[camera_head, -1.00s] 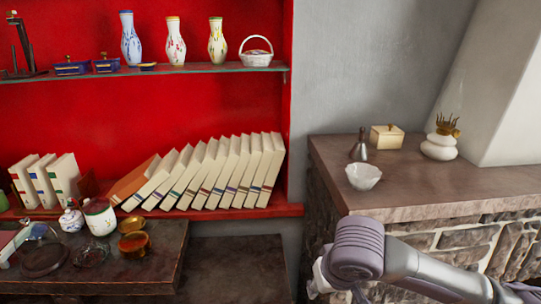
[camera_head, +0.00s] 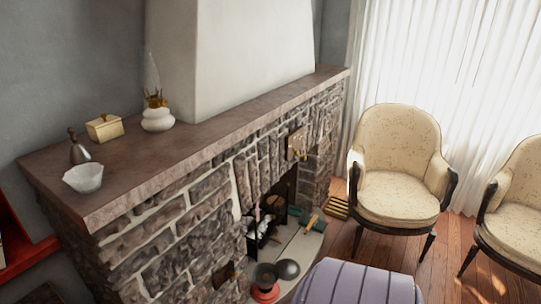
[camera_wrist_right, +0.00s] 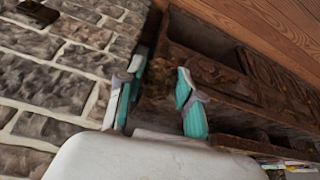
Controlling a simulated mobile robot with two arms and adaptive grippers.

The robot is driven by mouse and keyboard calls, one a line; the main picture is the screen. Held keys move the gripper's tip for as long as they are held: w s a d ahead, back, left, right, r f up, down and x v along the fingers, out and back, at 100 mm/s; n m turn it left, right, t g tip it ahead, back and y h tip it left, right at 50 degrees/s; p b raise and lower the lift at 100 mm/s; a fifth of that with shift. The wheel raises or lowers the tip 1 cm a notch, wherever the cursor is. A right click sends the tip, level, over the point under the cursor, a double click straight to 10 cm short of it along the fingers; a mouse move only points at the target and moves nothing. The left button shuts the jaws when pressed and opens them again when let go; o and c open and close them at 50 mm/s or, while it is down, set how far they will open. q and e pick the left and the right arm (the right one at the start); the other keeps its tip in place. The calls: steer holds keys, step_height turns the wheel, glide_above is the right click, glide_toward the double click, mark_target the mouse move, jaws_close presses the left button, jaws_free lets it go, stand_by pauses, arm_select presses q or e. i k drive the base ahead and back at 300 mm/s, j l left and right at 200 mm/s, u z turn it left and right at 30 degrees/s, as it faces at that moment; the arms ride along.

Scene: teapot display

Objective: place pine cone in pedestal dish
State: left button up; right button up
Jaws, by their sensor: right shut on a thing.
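A white scalloped dish (camera_head: 83,177), which looks like the pedestal dish, stands near the left front corner of the stone mantel. Its foot is not clear from this angle. My right gripper (camera_wrist_right: 157,76) shows only in the right wrist view, as two teal-padded fingers. It is shut on a dark brown thing, taken to be the pine cone, which is hard to make out against the dark wood behind. The gripper is not seen beside the dish. My left gripper is in neither view.
Two upholstered armchairs (camera_head: 398,150) stand to the right. Dark carved wood (camera_wrist_right: 235,85) is close in the wrist view.

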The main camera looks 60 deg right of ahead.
mark_target(265, 283)
steer(key=k+l, duration=0.2)
steer(key=l, duration=0.25)
steer(key=k+l, duration=0.25)
steer(key=l, duration=0.15)
steer(key=k+l+u, duration=0.1)
steer(key=l, duration=0.35)
steer(key=k+l, duration=0.35)
